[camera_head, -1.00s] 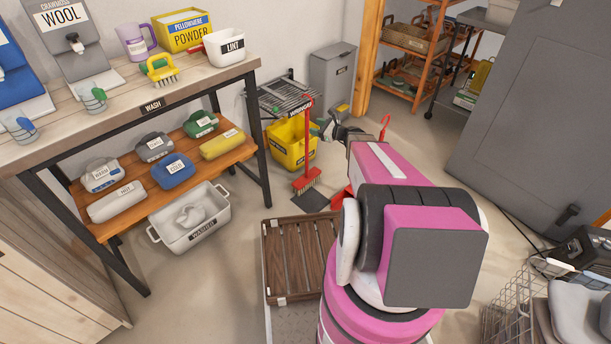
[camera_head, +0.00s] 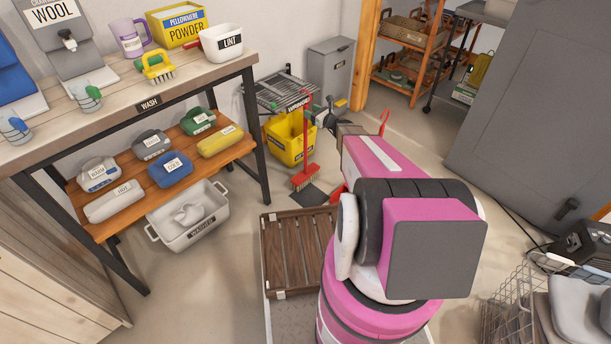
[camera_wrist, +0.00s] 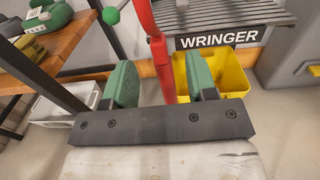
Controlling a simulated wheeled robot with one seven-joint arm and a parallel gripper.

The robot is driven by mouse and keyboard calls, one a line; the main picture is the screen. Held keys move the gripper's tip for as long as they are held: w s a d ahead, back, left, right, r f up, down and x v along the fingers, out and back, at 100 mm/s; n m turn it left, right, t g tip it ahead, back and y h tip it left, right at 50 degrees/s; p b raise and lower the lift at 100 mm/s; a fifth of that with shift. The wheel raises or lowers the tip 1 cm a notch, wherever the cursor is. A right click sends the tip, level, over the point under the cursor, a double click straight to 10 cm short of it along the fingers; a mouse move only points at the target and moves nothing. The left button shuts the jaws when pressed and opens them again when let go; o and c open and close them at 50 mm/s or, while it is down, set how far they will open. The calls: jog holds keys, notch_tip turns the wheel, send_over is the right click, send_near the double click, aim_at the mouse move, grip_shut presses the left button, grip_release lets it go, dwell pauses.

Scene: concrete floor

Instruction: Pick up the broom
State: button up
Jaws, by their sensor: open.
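The red broom (camera_head: 306,151) stands upright in front of the yellow wringer bucket, its bristle head (camera_head: 305,178) at the floor. My gripper (camera_head: 320,113) is beside the upper part of the handle in the head view. In the wrist view my gripper (camera_wrist: 162,80) is open, with green pads on both fingers. The red broom handle (camera_wrist: 160,62) shows in the gap between the fingers, and its lower part is hidden by the gripper's dark bar. I cannot tell whether a pad touches it.
A shelf table (camera_head: 200,82) with laundry goods stands left, a grey bin (camera_head: 331,75) behind. A red dustpan (camera_head: 338,194) and wooden slatted rack (camera_head: 290,255) are nearby.

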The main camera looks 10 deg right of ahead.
jog(key=x, duration=0.4)
jog(key=shift+f, duration=0.2)
grip_shut()
jog(key=shift+r, duration=0.15)
